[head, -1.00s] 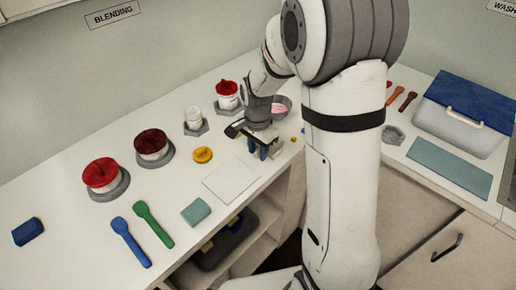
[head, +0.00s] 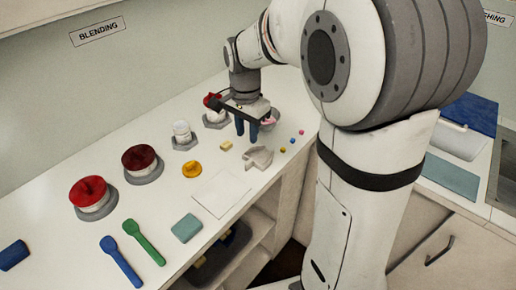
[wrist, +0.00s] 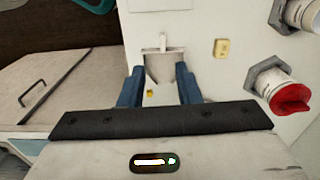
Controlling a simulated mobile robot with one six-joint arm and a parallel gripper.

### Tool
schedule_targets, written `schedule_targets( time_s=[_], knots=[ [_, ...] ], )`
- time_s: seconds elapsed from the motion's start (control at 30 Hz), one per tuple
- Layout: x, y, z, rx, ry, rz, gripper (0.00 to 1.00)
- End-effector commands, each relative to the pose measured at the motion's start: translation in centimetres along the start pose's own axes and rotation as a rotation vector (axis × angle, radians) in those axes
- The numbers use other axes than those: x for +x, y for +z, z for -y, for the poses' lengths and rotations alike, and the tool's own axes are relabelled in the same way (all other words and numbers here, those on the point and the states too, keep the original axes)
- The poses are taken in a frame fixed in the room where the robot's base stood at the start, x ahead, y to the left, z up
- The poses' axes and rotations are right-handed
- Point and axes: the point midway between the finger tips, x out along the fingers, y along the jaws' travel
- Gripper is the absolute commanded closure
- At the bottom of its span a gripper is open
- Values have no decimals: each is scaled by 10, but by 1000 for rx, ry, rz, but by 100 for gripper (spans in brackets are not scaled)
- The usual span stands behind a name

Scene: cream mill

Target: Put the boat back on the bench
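The boat (head: 258,158) is a pale grey, shallow, pointed dish. It lies on the white bench (head: 160,225) near its front edge. In the wrist view the boat (wrist: 163,66) shows between and beyond my fingertips, with a small tab at its far end. My gripper (head: 247,131) is in the air above the bench, behind the boat in the head view. Its two blue fingers are apart with nothing between them; they also show open in the wrist view (wrist: 159,74).
Small coloured cubes (head: 283,150) lie right of the boat. A grey bowl with pink contents (head: 270,120) is behind. A white square (head: 221,194) is bare.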

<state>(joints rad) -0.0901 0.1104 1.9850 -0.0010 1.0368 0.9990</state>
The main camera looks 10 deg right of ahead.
Motion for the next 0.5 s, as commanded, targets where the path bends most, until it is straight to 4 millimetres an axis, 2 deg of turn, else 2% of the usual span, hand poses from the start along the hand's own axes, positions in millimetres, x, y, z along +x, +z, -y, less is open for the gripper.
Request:
schedule_targets(
  time_s=[0.17, 0.23, 0.4, 0.5],
  knots=[
    [-21, 19, -46, -219, -50, -44, 70],
    [-27, 30, -70, -345, -72, -73, 70],
    [-29, 58, -122, -636, -103, -149, 70],
    [-25, 70, -144, -765, -108, -187, 70]
  ],
)
